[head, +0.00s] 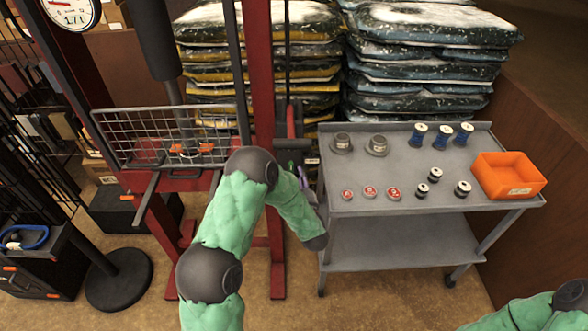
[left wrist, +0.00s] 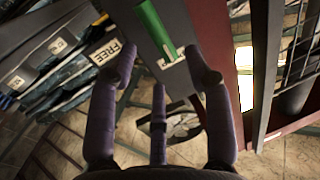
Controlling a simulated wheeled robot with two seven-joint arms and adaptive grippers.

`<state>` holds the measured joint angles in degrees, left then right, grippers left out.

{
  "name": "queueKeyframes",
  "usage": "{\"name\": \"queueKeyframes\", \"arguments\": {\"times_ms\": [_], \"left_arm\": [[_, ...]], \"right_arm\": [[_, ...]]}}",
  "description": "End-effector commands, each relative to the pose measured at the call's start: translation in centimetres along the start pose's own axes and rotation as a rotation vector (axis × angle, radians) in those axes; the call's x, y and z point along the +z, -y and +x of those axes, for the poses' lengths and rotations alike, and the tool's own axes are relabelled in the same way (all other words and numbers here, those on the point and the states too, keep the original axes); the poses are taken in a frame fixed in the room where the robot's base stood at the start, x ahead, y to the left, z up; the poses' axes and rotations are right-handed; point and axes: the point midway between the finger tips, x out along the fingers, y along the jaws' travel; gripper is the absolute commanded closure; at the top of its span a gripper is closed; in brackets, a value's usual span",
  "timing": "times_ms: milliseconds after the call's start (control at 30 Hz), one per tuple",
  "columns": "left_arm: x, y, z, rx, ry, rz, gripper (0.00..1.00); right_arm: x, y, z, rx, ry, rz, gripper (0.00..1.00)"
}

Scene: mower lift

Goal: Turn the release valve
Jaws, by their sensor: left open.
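The release valve appears to be the green handle (left wrist: 156,30) on a grey block on the lift, at the top of the left wrist view. A small part of green also shows beside the red post in the head view (head: 292,168). My left gripper (left wrist: 160,76) is open, with its purple fingers spread just below the green handle. The handle lies beyond the fingertips, and I see no clear contact. In the head view my left forearm mostly hides the gripper. My right gripper is out of view; only part of my right arm shows at the lower right.
A white label reading FREE (left wrist: 106,53) is left of the handle. The red lift post (head: 262,80) stands by my left arm, with a wire basket (head: 140,135) at left. A grey cart (head: 440,205) with weights, spools and an orange bin (head: 508,175) stands right. Stacked bags (head: 425,60) are behind.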

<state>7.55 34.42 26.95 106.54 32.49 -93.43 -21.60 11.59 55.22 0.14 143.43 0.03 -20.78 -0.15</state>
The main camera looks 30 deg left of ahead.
Motion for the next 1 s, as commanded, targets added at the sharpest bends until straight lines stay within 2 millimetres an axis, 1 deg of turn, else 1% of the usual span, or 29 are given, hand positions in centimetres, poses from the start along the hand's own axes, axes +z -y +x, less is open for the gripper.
{"name": "queueKeyframes", "arguments": {"times_ms": [33, 133, 333, 500, 767, 867, 900, 933, 967, 1000], "left_arm": [[0.1, 0.1, 1.0, -0.003, -0.001, 0.000, 0.49], [0.1, 0.1, 2.7, -0.002, -0.001, -0.002, 0.49], [0.1, 0.0, 5.1, 0.000, 0.001, 0.000, 0.49], [0.1, 0.0, 5.9, 0.001, 0.001, 0.000, 0.49], [0.1, 0.0, 6.0, 0.002, 0.002, 0.001, 0.49], [0.1, 0.0, 6.0, 0.001, 0.002, 0.000, 0.75], [0.1, 0.0, 6.0, 0.001, 0.002, 0.000, 0.86], [0.1, 0.0, 6.0, 0.001, 0.002, 0.000, 0.95], [0.0, 0.0, 6.0, 0.001, 0.001, 0.000, 1.00], [0.0, 0.0, 6.0, 0.000, 0.001, 0.000, 1.00]], "right_arm": [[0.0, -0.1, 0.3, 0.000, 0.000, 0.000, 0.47], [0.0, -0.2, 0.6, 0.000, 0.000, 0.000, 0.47], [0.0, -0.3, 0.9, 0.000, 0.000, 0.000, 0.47], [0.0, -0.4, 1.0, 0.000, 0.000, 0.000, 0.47], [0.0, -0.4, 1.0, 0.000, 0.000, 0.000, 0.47], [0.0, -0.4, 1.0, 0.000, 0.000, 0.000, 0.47], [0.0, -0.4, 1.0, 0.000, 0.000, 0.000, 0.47], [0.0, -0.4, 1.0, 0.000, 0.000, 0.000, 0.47], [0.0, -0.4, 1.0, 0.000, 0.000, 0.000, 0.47], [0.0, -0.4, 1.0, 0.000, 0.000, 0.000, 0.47]]}}
